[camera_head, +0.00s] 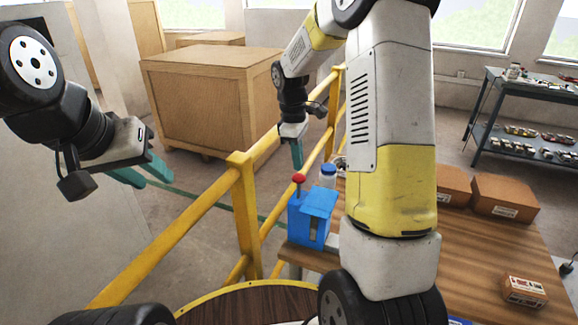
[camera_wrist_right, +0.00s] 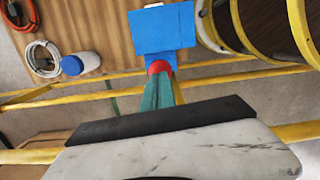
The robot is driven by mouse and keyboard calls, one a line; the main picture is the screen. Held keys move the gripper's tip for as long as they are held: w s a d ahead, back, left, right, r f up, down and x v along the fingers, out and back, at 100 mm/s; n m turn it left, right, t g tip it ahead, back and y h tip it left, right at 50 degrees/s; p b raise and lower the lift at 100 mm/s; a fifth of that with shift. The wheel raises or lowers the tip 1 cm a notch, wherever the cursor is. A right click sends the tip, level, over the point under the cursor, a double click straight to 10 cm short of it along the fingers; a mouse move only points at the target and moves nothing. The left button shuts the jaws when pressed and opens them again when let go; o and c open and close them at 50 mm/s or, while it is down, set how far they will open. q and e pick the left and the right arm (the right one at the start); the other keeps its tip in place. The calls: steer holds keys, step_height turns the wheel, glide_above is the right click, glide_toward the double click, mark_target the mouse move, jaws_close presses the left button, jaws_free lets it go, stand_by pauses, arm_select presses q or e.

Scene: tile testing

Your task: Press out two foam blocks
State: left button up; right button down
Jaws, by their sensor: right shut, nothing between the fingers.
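A blue press (camera_head: 312,220) with a red ball knob (camera_head: 299,179) on its lever stands at the table's left edge. The press also shows in the right wrist view (camera_wrist_right: 163,30), with its red knob (camera_wrist_right: 159,67) below it. My right gripper (camera_head: 298,166) is shut and empty, pointing down just above the knob. In the right wrist view its teal fingertips (camera_wrist_right: 160,78) meet the knob's outline; whether they touch it I cannot tell. My left gripper (camera_head: 157,183) is open and empty, out over the floor at the left, far from the press. I make out no foam block.
A white bottle with a blue cap (camera_head: 327,178) stands behind the press. Coiled cables (camera_wrist_right: 42,58) lie on the table near it. Yellow railings (camera_head: 240,190) run between my two grippers. Brown boxes (camera_head: 504,197) and a small box (camera_head: 525,290) sit on the table's right.

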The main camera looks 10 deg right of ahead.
mark_target(297, 175)
steer(key=shift+d+f, duration=0.1)
steer(key=shift+f, duration=0.75)
step_height(297, 175, down, 6)
steer(key=shift+s, duration=0.1)
steer(key=a, duration=0.1)
steer(key=w+a+r, duration=0.1)
steer(key=shift+w+a, duration=0.3)
steer(key=shift+a, duration=0.05)
step_height(297, 175, up, 8)
steer(key=shift+w+a, duration=0.2)
steer(key=shift+a, duration=0.2)
stand_by(1.1)
